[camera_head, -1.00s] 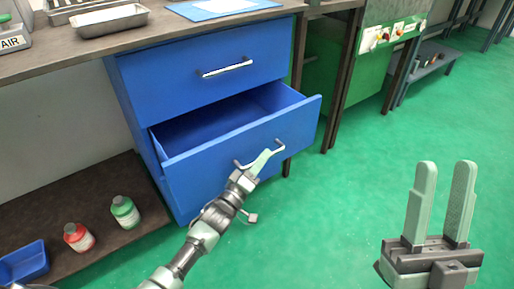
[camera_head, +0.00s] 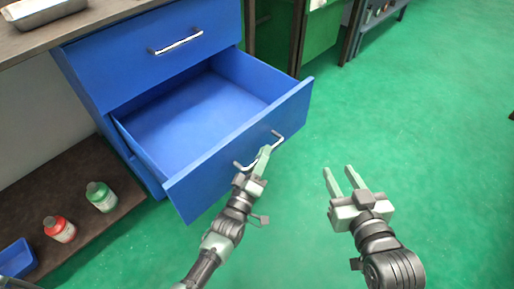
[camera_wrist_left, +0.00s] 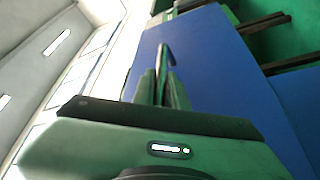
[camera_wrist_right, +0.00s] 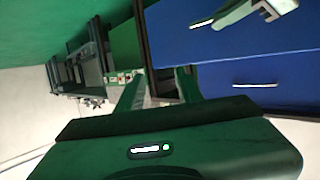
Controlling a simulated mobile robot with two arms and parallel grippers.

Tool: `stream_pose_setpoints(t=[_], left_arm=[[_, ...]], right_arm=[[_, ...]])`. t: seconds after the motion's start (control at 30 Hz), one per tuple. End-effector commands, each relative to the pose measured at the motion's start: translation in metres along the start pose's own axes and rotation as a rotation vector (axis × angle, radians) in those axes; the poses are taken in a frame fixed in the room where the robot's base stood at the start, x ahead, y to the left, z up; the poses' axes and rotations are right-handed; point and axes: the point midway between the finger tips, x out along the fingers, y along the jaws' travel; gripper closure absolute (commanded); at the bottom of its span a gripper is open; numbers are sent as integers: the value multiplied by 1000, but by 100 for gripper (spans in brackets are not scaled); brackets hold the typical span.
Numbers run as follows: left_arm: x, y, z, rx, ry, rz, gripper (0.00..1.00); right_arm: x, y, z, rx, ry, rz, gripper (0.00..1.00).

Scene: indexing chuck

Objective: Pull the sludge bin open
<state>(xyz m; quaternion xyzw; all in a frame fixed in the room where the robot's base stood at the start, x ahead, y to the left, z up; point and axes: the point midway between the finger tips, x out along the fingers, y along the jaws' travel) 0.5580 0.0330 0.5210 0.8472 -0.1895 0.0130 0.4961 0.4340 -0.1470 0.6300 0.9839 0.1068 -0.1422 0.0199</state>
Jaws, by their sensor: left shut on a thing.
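The sludge bin, a blue lower drawer (camera_head: 245,135), stands far out from the blue cabinet (camera_head: 90,85), and its inside looks empty. Its bar handle (camera_head: 277,136) is on the front panel. My left gripper (camera_head: 262,158) is shut on this handle near its middle. In the left wrist view the fingers (camera_wrist_left: 160,88) close on the handle against the blue front. My right gripper (camera_head: 341,180) is open and empty over the green floor, right of the drawer. The right wrist view shows its spread fingers (camera_wrist_right: 160,90), with the blue drawer behind.
The closed upper drawer has its own handle (camera_head: 176,42). A metal tray (camera_head: 42,10) lies on the worktop. A red bottle (camera_head: 60,229), a green bottle (camera_head: 101,197) and a blue box (camera_head: 16,258) stand on the low shelf. The green floor (camera_head: 420,130) at right is clear.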

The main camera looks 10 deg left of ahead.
Motion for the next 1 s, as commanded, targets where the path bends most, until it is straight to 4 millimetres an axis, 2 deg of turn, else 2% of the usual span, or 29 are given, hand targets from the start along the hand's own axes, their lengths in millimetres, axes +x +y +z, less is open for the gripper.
stream_pose_setpoints(t=[0.37, 0.4, 0.47, 0.83, 1.0], left_arm=[[-2, -1, 2, 0, -2, -4, 100], [-2, -1, 2, 0, -2, -4, 81], [-2, -1, 2, 0, -2, -4, 65], [-4, 0, 2, 0, -2, -2, 65], [-27, 1, 1, 1, -4, -4, 65]], right_arm=[[0, 0, 3, 0, -12, 1, 64], [0, 0, 3, 0, -12, 1, 64], [0, 0, 2, 0, -12, 1, 64], [-1, 0, 2, 0, -15, 1, 64], [-8, 4, 26, 0, -140, 8, 64]])
